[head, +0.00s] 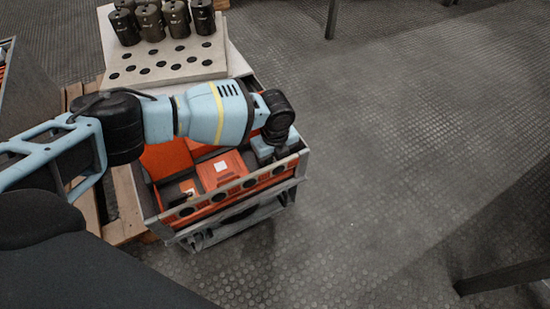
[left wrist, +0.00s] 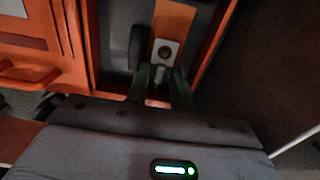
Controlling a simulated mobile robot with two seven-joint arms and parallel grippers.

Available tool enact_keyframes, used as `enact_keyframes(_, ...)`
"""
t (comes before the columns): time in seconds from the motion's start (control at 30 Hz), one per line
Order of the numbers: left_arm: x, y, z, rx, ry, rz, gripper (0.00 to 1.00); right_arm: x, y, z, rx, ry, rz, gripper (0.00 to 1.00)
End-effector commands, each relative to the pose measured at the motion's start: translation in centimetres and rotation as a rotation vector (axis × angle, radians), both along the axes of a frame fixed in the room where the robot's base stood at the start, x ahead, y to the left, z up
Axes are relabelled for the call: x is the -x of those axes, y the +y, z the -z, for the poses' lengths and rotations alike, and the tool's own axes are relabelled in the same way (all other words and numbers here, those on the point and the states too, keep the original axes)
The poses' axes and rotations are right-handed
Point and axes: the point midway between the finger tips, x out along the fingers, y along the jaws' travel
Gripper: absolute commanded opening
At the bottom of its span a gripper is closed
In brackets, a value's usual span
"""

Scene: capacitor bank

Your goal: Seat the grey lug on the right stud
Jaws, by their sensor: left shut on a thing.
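My left gripper (head: 281,154) reaches down into the right end of the open orange-and-grey cabinet (head: 300,165). In the left wrist view its two dark green fingers (left wrist: 160,85) are shut on a small grey piece, which looks like the grey lug (left wrist: 159,73). Just beyond the fingertips is a pale square with a dark round centre (left wrist: 165,51), on an orange strip. I cannot tell whether it is the lug's flat end or the right stud's base. The arm hides this spot in the head view. My right gripper is not in view.
An orange box with a white label (head: 222,168) sits mid-cabinet, left of the gripper. A pale block with a small post (head: 189,188) is at the cabinet's left end. Dark cylinders (head: 150,22) stand on a holed board (head: 190,67) behind.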

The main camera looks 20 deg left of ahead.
Motion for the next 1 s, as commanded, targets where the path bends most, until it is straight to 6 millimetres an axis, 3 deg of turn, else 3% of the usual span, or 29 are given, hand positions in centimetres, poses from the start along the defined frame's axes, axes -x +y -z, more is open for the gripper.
enact_keyframes(0.37,0.0,0.0,0.1,0.0,0.0,0.0,0.02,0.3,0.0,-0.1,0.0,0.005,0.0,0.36)
enact_keyframes(0.4,0.0,0.0,0.1,0.0,0.0,0.0,0.26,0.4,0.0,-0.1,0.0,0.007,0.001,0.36)
enact_keyframes(0.6,0.0,0.0,0.1,-0.001,0.001,0.0,0.49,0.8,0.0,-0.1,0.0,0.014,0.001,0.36)
enact_keyframes(0.87,0.0,0.1,-0.1,-0.001,0.0,-0.001,0.49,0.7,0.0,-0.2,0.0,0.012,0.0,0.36)
enact_keyframes(1.0,0.0,0.0,-1.6,0.0,-0.001,0.0,0.49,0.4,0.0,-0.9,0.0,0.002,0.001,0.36)
